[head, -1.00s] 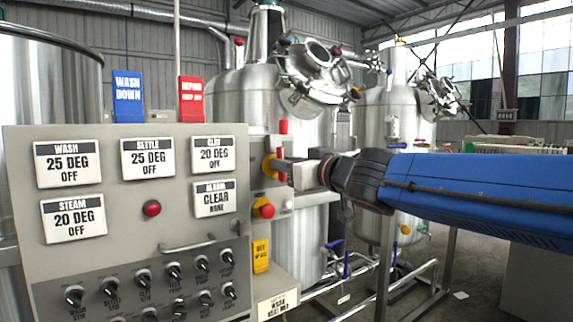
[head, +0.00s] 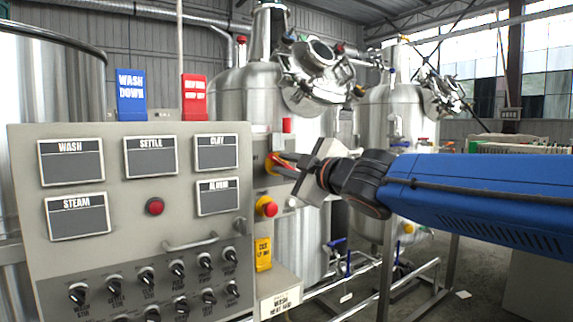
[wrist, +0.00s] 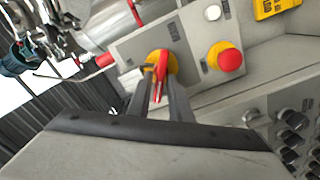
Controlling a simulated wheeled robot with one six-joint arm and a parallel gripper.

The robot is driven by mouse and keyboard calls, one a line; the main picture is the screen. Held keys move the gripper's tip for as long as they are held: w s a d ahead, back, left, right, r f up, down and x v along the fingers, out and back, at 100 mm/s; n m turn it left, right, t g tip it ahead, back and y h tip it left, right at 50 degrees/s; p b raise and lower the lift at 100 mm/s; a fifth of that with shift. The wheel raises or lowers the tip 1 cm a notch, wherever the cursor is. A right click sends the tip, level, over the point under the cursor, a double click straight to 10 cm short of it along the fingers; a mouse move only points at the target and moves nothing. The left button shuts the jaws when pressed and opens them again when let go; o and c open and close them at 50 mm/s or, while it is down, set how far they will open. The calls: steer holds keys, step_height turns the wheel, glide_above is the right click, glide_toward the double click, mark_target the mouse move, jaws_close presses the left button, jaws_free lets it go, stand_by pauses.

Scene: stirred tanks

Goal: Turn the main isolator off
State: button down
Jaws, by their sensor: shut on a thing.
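The main isolator is a red handle on a yellow round plate (head: 268,163), on the side face of the grey control cabinet. In the wrist view its red handle (wrist: 161,70) lies between my two fingers, tilted against the side panel's edges. My gripper (head: 284,166) reaches in from the right and is shut on that handle; it also shows in the wrist view (wrist: 159,98). The fingers hide part of the handle. The display windows on the cabinet front, such as the one labelled WASH (head: 71,163), are dark and blank.
A red emergency button on yellow (head: 267,207) sits just below the isolator. A yellow tag (head: 263,253) hangs lower. A grab handle (head: 190,242) and several black knobs are on the cabinet front. Steel tanks (head: 240,100) stand close behind the gripper.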

steer(key=n, duration=0.3)
steer(key=f+n, duration=0.1)
steer(key=n, duration=0.2)
steer(key=shift+a, duration=0.1)
steer(key=shift+n, duration=0.4)
steer(key=c, duration=1.8)
jaws_free()
steer(key=shift+r, duration=0.1)
steer(key=shift+s, duration=0.1)
steer(key=shift+v, duration=8.7)
